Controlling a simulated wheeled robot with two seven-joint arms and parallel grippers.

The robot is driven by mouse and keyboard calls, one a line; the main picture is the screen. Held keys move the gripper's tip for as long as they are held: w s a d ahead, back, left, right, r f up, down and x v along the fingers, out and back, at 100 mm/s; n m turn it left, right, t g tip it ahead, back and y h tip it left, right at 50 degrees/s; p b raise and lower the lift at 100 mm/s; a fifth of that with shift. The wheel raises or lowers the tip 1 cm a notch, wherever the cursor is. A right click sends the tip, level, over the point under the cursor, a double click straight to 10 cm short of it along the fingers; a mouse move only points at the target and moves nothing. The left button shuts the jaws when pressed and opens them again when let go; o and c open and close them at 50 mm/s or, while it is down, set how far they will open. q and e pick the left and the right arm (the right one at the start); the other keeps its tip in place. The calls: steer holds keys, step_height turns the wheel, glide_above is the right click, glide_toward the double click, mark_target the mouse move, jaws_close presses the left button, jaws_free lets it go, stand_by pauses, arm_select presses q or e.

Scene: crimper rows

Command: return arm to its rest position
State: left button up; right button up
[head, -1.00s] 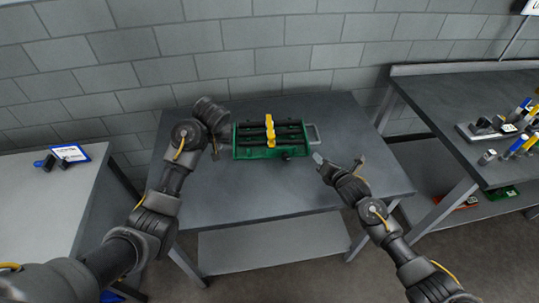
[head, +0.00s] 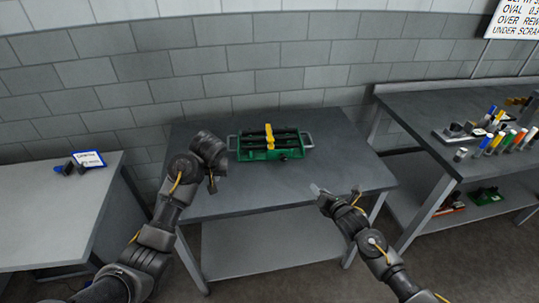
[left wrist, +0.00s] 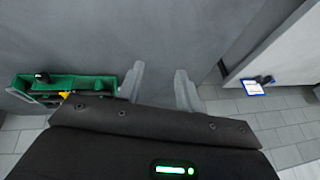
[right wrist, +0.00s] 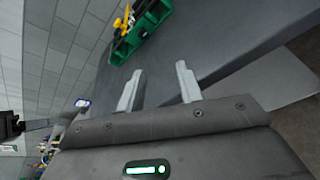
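My left gripper (head: 212,184) hangs over the left part of the grey table. In the left wrist view its two fingers (left wrist: 160,88) are apart with nothing between them. My right gripper (head: 336,192) is over the table's right front part. In the right wrist view its fingers (right wrist: 160,88) are apart and empty. A green crate (head: 290,153) with dark bars and a yellow handle (head: 269,132) stands at the back of the table, between and behind both grippers. Neither gripper touches it. The crate also shows in the left wrist view (left wrist: 95,83) and right wrist view (right wrist: 121,52).
The grey table (head: 270,185) is bare in front of the crate. A left table (head: 60,220) holds a blue-edged card (head: 89,159) and dark items. A right bench (head: 430,105) holds several coloured markers (head: 505,138), with items on its lower shelf. A block wall stands behind.

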arm_select(q)
steer(key=shift+w+f, duration=0.2)
steer(key=shift+w, duration=0.05)
arm_select(e)
steer(key=shift+w+f, duration=0.2)
